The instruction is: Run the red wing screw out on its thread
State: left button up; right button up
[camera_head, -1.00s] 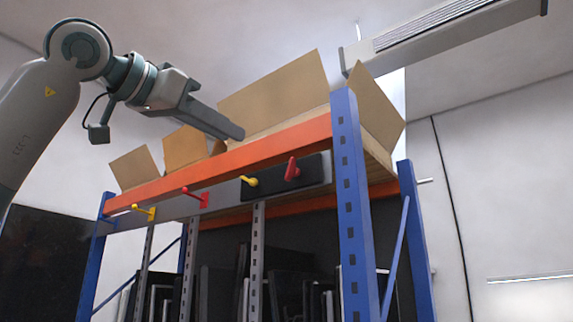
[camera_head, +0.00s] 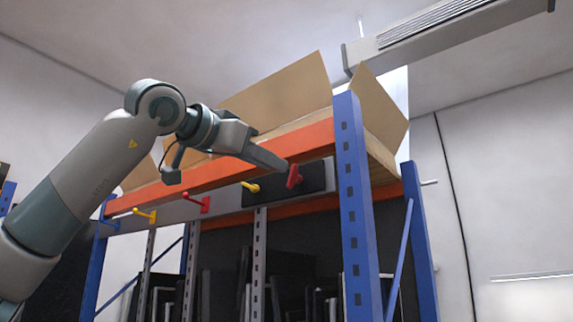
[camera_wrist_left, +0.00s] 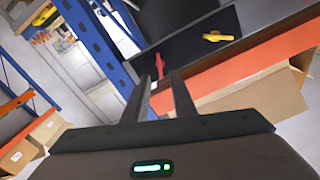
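The red wing screw (camera_head: 293,178) sits on a dark plate (camera_head: 316,177) at the right end of the grey rail, beside the blue post. My left gripper (camera_head: 285,167) reaches in from the left, its tips right by the screw. In the left wrist view the two fingers of the left gripper (camera_wrist_left: 161,76) stand apart, and the red wing screw (camera_wrist_left: 160,66) shows at the gap between their tips. I cannot tell whether they touch it. My right gripper is in neither view.
A yellow hook (camera_head: 251,187) sits just left of the screw, with a red hook (camera_head: 197,204) and another yellow hook (camera_head: 146,215) farther left. An orange beam (camera_head: 235,165) runs above the rail, with open cardboard boxes (camera_head: 285,93) on top. The blue post (camera_head: 352,200) stands close right.

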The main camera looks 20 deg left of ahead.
aim_at(291, 173)
pick_arm(q)
jog(key=p+x, duration=0.1)
jog(key=x, duration=0.4)
jog(key=shift+w, duration=0.15)
jog(key=shift+w+d+p, duration=0.2)
jog(key=shift+w+p, duration=0.2)
grip_shut()
